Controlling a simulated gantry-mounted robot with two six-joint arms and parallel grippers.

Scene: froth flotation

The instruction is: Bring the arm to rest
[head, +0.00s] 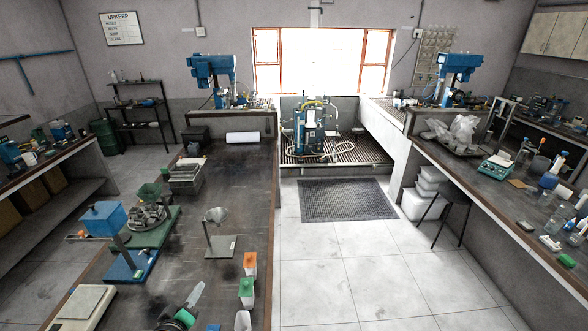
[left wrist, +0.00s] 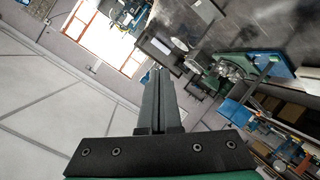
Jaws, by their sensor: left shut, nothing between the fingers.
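My left gripper (head: 195,296) shows at the bottom of the head view, above the near part of the dark central bench (head: 190,240). Its two dark fingers are pressed together in the left wrist view (left wrist: 161,85), with nothing between them. The gripper is tilted, and most of its arm is out of the picture. My right gripper is in neither view.
Orange-topped (head: 250,263) and green-topped (head: 246,289) containers stand along the bench's right edge. A funnel on a stand (head: 217,222), a blue-headed device (head: 104,218) and a balance (head: 82,304) stand on the bench. The floor to the right (head: 370,275) is clear.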

